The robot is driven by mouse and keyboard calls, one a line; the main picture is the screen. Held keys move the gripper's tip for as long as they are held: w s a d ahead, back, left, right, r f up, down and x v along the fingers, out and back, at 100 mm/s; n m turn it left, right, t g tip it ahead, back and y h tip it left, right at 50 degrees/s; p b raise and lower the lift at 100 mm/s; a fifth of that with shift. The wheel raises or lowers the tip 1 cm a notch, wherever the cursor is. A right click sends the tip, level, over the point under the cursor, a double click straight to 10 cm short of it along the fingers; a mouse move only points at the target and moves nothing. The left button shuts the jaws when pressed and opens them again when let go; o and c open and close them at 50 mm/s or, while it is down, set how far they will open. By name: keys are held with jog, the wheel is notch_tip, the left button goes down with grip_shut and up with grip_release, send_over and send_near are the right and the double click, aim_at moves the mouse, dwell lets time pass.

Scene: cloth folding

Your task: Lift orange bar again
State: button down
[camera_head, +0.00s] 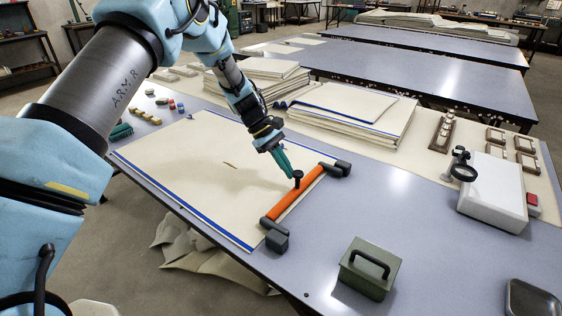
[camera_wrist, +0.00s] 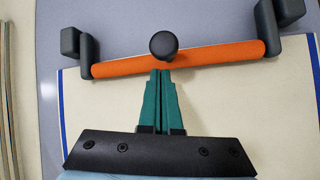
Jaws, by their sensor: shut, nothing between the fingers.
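The orange bar (camera_head: 298,194) lies across the right edge of the cream cloth (camera_head: 195,165), with a dark block at each end. A black round knob (camera_head: 297,175) stands at the middle of the bar. In the wrist view the bar (camera_wrist: 205,56) runs across the top, with the knob (camera_wrist: 163,44) over its middle. My gripper (camera_head: 293,178) has green fingers pressed together, with nothing between them. In the wrist view the fingertips (camera_wrist: 161,72) are right at the knob and the bar's near side. I cannot tell whether they touch.
Stacks of cream sheets (camera_head: 345,115) lie behind the cloth. A green box with a black handle (camera_head: 370,268) stands near the front edge. A white device (camera_head: 492,192) and a magnifier (camera_head: 463,168) stand at the right. The grey table (camera_head: 400,205) is bare right of the bar.

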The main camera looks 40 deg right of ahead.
jog(key=shift+s+a+r, duration=0.1)
jog(key=shift+s+r, duration=0.25)
jog(key=shift+r, duration=0.05)
jog(key=shift+s+r, duration=0.1)
jog(key=shift+s+r+t+p, duration=0.2)
jog(key=shift+t+p, duration=0.1)
jog(key=shift+p, duration=0.1)
